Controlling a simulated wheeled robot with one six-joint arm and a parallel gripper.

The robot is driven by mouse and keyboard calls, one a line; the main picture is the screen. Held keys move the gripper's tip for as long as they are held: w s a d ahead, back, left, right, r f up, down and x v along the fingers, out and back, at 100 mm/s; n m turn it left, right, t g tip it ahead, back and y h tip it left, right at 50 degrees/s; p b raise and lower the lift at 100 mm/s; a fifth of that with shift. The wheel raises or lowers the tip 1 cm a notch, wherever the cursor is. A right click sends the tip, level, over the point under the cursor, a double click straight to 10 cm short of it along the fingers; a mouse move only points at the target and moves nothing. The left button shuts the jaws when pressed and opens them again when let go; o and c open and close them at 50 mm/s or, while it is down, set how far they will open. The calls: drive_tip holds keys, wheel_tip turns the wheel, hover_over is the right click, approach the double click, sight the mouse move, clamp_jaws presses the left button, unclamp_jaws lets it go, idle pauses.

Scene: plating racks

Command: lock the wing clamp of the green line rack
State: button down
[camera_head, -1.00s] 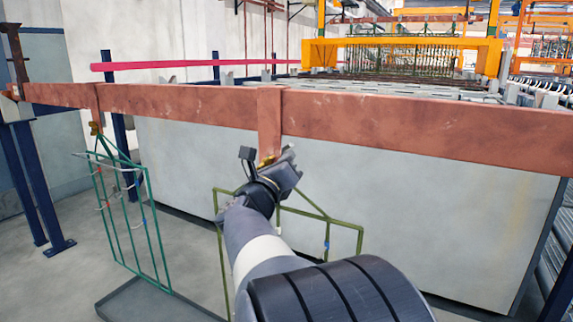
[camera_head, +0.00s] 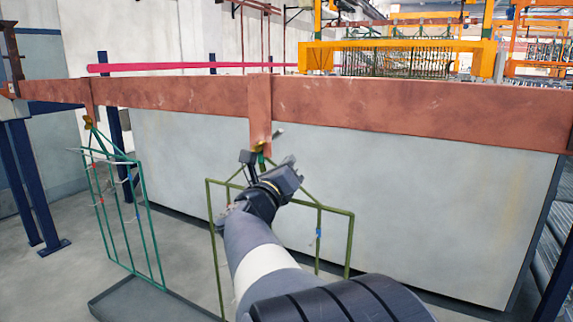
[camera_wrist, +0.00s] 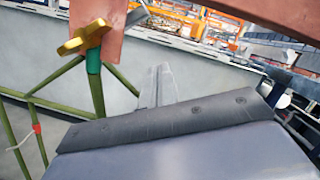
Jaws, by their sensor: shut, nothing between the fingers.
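Two racks hang from a copper-coloured beam: a teal-green one (camera_head: 130,215) at left and an olive-green one (camera_head: 350,245) behind my arm. The olive rack's brass wing clamp (camera_head: 258,147) sits at the foot of the beam's hanging strap. In the wrist view this clamp (camera_wrist: 83,38) shows large at upper left, its wings slanting across the strap above a teal sleeve. The left rack has its own brass clamp (camera_head: 88,121). My gripper (camera_head: 288,166) is shut and empty, just below and right of the nearer clamp, apart from it. Its fingers also show in the wrist view (camera_wrist: 158,85).
The copper beam (camera_head: 400,105) spans the view above my gripper. A large grey tank wall (camera_head: 440,200) stands behind the racks. A grey tray (camera_head: 150,300) lies under them. A grey bar end (camera_head: 277,134) sticks out beside the strap.

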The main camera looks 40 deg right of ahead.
drive_tip(key=p+v, duration=0.1)
drive_tip(key=v, duration=0.7)
drive_tip(key=shift+s+a+r, duration=0.2)
drive_tip(key=shift+a+r, duration=0.05)
drive_tip(key=shift+a, duration=0.15)
